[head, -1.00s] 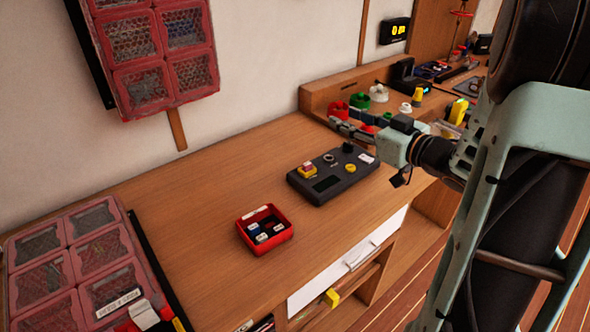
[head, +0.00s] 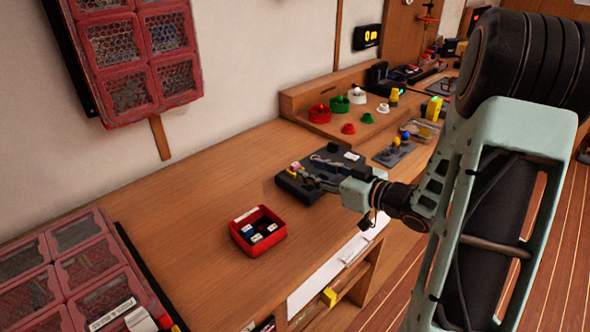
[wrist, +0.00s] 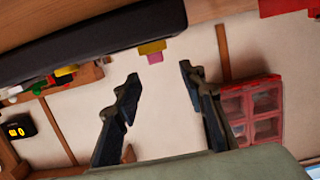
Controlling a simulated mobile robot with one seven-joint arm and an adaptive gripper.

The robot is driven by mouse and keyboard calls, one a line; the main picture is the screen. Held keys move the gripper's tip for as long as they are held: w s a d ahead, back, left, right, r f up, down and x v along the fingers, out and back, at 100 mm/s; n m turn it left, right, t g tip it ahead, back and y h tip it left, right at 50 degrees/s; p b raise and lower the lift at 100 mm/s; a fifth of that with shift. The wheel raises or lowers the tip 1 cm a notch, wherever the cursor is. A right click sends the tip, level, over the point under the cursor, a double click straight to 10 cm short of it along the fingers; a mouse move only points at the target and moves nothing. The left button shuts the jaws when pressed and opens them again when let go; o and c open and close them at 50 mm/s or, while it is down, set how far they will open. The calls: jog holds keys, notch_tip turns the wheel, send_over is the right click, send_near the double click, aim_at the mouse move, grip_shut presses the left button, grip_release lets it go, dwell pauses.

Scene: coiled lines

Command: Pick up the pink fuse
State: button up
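The pink fuse (wrist: 155,58) shows as a small pink block against a yellow piece (wrist: 151,47) on the dark control box (wrist: 90,42) in the wrist view. In the head view a small pink and yellow spot (head: 294,168) sits at the left end of the control box (head: 295,187). My gripper (wrist: 160,73) is open and empty. Its two dark fingertips lie to either side of the pink fuse's line, with a gap between them and it. In the head view my gripper (head: 312,169) reaches over the box from the right and hides part of it.
A red tray (head: 240,240) with several small labelled blocks stands on the wooden bench left of the box. Red cases (head: 50,262) lie at the front left. Spools and small parts (head: 340,103) stand at the back right. The bench's left middle is clear.

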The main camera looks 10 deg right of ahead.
aim_at(295, 164)
jog(key=x, duration=0.5)
jog(key=shift+w+d+f, duration=0.1)
jog(key=shift+d+f, duration=0.05)
jog(key=shift+f, duration=0.05)
jog(key=shift+c, duration=0.5)
jog(key=c, duration=0.9)
